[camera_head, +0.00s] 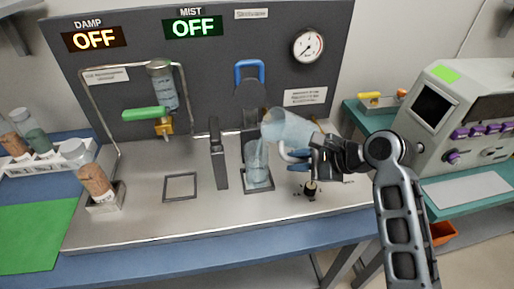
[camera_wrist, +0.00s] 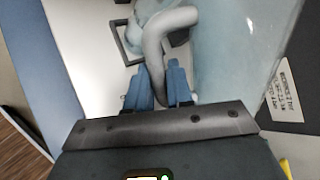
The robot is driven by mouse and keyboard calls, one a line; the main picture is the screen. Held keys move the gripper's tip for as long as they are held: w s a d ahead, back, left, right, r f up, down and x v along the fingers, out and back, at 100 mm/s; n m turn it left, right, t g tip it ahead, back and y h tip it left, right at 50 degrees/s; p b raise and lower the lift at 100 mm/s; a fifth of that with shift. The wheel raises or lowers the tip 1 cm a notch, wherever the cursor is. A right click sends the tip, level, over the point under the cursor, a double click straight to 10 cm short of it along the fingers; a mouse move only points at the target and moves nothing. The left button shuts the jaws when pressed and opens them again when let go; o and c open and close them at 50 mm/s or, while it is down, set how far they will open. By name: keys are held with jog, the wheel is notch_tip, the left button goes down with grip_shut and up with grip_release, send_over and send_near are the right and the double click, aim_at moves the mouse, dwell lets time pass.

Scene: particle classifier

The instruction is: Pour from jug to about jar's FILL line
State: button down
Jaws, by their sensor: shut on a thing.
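The clear, pale blue jug (camera_head: 288,128) is tilted, with its mouth toward the left, over the jar. My gripper (camera_head: 297,164) is shut on the jug's handle; the wrist view shows the blue fingertips (camera_wrist: 158,88) on either side of the pale handle (camera_wrist: 153,45). The clear jar (camera_head: 257,168) stands upright in a square frame on the metal bench, just below and left of the jug's mouth. Its inside looks bluish. I cannot make out the FILL line, the level, or a clear stream. In the wrist view the jug's wall (camera_wrist: 235,60) fills the upper right.
A dark upright post (camera_head: 217,155) stands just left of the jar, and a black knob (camera_head: 310,190) at its right. An empty square frame (camera_head: 180,187) lies further left. A tilted jar of brown grains (camera_head: 90,178) sits at the bench's left end. The DAMP and MIST signs read OFF.

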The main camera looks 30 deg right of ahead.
jog(key=shift+d+r+n+h+b, duration=0.25)
jog(key=shift+r+n+h+b, duration=0.25)
jog(key=shift+b, duration=0.4)
dwell(1.9)
jog(key=shift+r, duration=0.1)
